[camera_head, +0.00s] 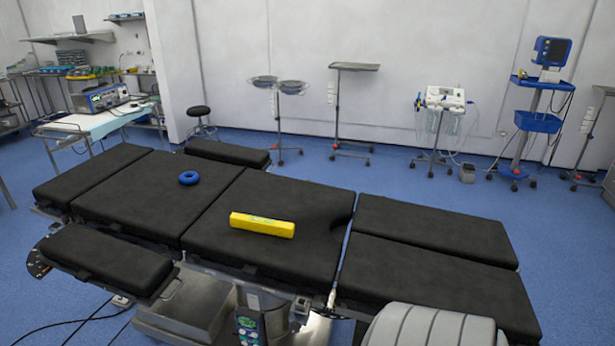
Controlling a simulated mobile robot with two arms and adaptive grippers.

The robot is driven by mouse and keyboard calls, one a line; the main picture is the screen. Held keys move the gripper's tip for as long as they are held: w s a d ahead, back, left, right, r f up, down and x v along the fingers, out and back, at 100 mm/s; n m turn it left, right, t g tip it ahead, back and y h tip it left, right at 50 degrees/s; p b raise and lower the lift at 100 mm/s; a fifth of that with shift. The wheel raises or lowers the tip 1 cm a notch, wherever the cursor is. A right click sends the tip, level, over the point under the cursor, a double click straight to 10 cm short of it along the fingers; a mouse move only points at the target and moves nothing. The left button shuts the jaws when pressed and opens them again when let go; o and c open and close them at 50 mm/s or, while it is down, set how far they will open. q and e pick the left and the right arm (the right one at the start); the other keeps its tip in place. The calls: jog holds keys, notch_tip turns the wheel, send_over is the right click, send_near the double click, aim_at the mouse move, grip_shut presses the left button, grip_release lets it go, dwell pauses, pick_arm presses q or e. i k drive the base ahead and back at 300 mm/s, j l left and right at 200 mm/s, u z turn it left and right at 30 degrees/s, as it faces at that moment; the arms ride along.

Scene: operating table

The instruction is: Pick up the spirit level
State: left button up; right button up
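The yellow spirit level (262,225) lies flat on the middle black cushion of the operating table (215,215). It is a long bar lying roughly left to right, tilted slightly down to the right in the picture. Nothing touches it except the cushion. Neither of my grippers shows in the head view.
A blue ring (189,178) lies on the table to the left, behind the spirit level. The cushion around the level is clear. A side cushion (105,259) juts out at the near left. Stands and a blue monitor cart (537,121) are by the back wall.

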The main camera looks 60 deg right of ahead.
aim_at(275, 228)
jog(key=z, duration=1.55)
